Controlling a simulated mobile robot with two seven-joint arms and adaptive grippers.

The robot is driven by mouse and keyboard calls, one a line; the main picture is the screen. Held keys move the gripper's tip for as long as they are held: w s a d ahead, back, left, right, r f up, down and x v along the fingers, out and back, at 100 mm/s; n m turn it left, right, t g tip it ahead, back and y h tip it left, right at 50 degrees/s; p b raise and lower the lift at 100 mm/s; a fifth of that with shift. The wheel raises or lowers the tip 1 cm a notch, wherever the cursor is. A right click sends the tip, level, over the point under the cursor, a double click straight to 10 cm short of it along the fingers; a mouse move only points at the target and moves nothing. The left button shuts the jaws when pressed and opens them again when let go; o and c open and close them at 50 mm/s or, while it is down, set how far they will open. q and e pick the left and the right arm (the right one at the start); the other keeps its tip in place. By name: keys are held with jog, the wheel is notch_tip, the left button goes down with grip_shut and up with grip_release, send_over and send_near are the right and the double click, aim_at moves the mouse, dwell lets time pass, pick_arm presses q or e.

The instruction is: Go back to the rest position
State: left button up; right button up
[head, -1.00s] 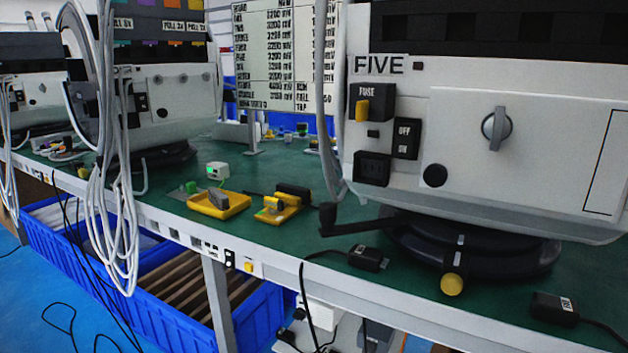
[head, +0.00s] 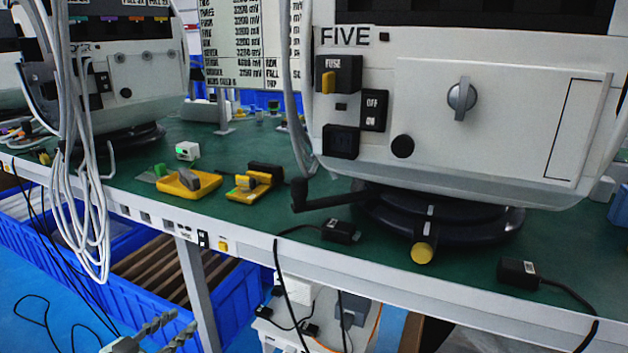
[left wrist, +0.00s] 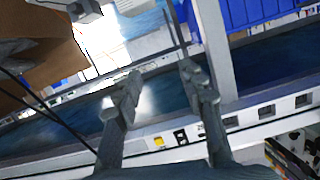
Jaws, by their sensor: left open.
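My left gripper (head: 182,321) shows at the bottom left of the head view, in front of the workbench's front edge. Its two grey fingers point up and to the right. In the left wrist view, its fingers (left wrist: 162,82) are spread apart with nothing between them. The gripper is open and empty, and touches nothing that I can see. My right gripper is in neither view.
The green-topped workbench (head: 235,220) carries the machine marked FIVE (head: 380,150), two yellow trays and black plugs. White cables (head: 75,190) hang over its front edge at the left. Blue crates (head: 235,300) stand under it. Blue floor lies in front.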

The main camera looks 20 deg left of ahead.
pick_arm(q)
jog(key=s+d+r+m+g+y, duration=0.25)
jog(key=s+d+g+y, duration=0.25)
jog(key=s+d+g, duration=0.65)
jog(key=s+d+f+n+h, duration=0.2)
jog(key=s+d+f+n, duration=0.15)
jog(key=d, duration=0.55)
notch_tip(320, 180, down, 11)
jog(key=a+g+p, duration=0.1)
jog(key=p, duration=0.3)
jog(key=shift+w+a+h+p, duration=0.25)
jog(key=shift+h+p, duration=0.05)
jog(key=shift+p, duration=0.1)
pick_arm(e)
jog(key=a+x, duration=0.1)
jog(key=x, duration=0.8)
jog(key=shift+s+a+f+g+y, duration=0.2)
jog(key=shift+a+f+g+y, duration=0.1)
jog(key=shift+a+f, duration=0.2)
